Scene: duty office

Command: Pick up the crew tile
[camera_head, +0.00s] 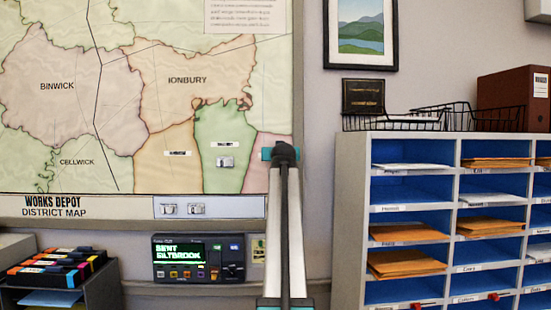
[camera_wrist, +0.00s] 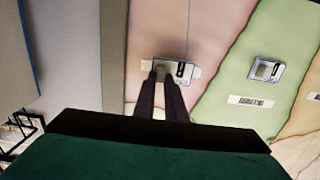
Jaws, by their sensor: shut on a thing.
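My gripper (camera_wrist: 161,76) is at the wall map, over its pink district. Its two dark fingers are shut on a small pale tile (camera_wrist: 184,71) with a dark mark, in front of a white label strip. The tile's picture is too small to read, so I cannot tell which tile it is. In the head view my arm hides this tile. A second pale tile (camera_head: 226,161) is on the green district; it also shows in the wrist view (camera_wrist: 266,70). Two more tiles, a left one (camera_head: 168,209) and a right one (camera_head: 196,209), sit on the strip below the map.
A grey pigeonhole cabinet (camera_head: 345,200) with blue slots and envelopes stands close on the right, wire trays (camera_head: 430,119) on top. A dark rack (camera_head: 105,289) with coloured items is at lower left.

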